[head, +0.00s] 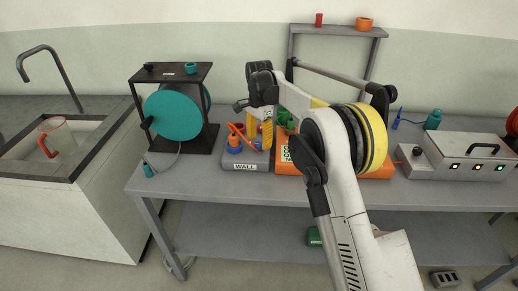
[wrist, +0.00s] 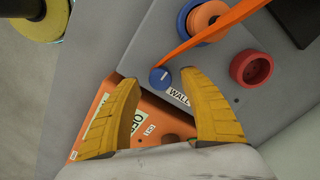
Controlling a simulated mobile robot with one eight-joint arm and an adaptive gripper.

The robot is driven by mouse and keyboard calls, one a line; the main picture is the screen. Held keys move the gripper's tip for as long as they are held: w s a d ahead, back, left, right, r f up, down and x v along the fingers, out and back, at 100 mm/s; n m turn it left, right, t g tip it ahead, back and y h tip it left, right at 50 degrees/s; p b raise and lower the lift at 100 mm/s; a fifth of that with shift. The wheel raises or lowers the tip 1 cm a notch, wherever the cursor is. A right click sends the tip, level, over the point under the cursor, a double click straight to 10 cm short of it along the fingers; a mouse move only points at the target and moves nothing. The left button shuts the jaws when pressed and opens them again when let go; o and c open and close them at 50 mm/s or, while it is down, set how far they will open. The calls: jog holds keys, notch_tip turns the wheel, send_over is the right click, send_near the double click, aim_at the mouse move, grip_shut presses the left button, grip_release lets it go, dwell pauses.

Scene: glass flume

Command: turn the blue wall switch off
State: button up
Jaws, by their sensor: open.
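The grey box labelled WALL (head: 238,161) stands on the bench, and its face (wrist: 135,57) fills the middle of the wrist view. A small round blue knob (wrist: 160,79) with a pale line across it sits beside the WALL label (wrist: 179,96). My gripper (head: 259,142) points down over the right part of this box. In the wrist view its yellow fingers (wrist: 158,77) are apart, with the blue knob showing between their tips. Nothing is held. Whether a finger touches the knob cannot be told. The small knob is not clear in the head view.
An orange lever on a blue round base (wrist: 196,23) and a red ring-shaped knob (wrist: 251,68) share the grey box. An orange box (head: 288,165) adjoins it on the right. A teal drum (head: 174,112) in a black frame stands left.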

jog(key=shift+f, duration=0.95)
grip_shut()
